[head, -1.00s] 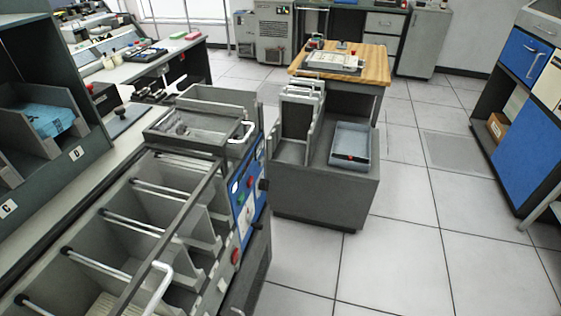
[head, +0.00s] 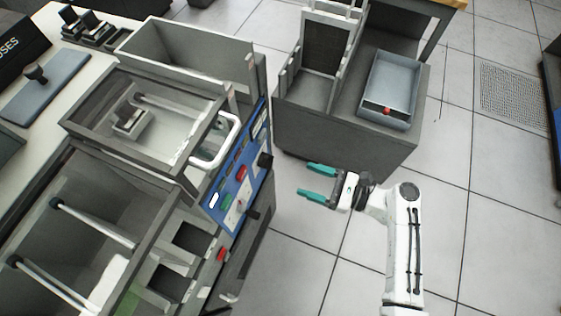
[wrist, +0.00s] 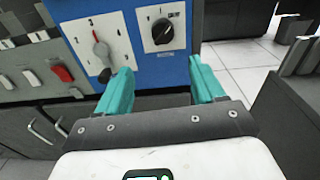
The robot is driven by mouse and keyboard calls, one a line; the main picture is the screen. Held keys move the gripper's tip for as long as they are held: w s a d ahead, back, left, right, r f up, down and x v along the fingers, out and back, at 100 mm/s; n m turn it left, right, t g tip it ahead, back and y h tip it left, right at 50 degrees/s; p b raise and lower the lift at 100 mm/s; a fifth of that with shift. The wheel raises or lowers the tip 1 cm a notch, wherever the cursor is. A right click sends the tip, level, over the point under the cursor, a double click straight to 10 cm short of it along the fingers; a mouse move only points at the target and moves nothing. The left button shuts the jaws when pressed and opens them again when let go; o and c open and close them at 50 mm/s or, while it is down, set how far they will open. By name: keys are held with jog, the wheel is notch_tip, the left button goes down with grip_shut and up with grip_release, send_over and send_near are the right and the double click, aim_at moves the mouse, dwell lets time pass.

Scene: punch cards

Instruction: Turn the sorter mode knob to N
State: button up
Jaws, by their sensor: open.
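The sorter's blue control panel (head: 236,196) is on the machine's right side in the head view, and the panel (wrist: 176,72) fills the upper middle of the wrist view. A round black knob (wrist: 162,31) sits on it, with small marks around it that I cannot read fully. I cannot make out an N. My gripper (head: 315,181) has teal fingers, open and empty, right of the panel and apart from it. In the wrist view my gripper (wrist: 160,72) is below the black knob.
Red and white rocker switches (wrist: 62,73) sit left of the dial. A clear-lidded hopper (head: 135,120) with a white handle tops the machine. A grey cart (head: 345,130) with a blue-grey tray (head: 390,90) stands behind my gripper. Tiled floor (head: 440,230) is free to the right.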

aim_at(266, 161)
jog(key=x, duration=1.1)
jog(key=shift+w+r+m, duration=0.3)
jog(key=shift+r+m, duration=0.1)
jog(key=shift+r, duration=0.1)
jog(key=shift+d, duration=0.1)
jog(key=c, duration=1.1)
jog(key=shift+o, duration=0.2)
